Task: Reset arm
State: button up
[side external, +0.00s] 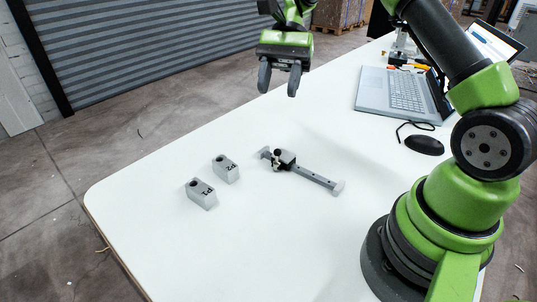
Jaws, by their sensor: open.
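My gripper (279,79) hangs above the far part of the white table, fingers pointing down. Its two dark fingers are apart with nothing between them. Below and nearer the camera, a grey bar-shaped part with a black clamp-like piece (286,159) lies on the table. Left of it sit two small grey blocks, one marked P2 (226,169) and one marked P1 (202,194), each with a dark hole in its top. My gripper touches none of these.
A laptop (404,92) stands open at the right back, with a black mouse (424,145) and cable near it. The white table (150,215) is bare at its left and front. A grey shutter (140,45) is behind.

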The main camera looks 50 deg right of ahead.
jog(key=s+a+r+n+t+h, duration=0.45)
jog(key=s+r, duration=0.35)
jog(key=r, duration=0.2)
jog(key=s+n+t+h, duration=0.2)
jog(key=s+n+t, duration=0.3)
jog(key=s, duration=0.5)
jog(key=shift+a+r+t, duration=0.2)
jog(key=shift+a+t, duration=0.25)
jog(key=shift+t, duration=0.4)
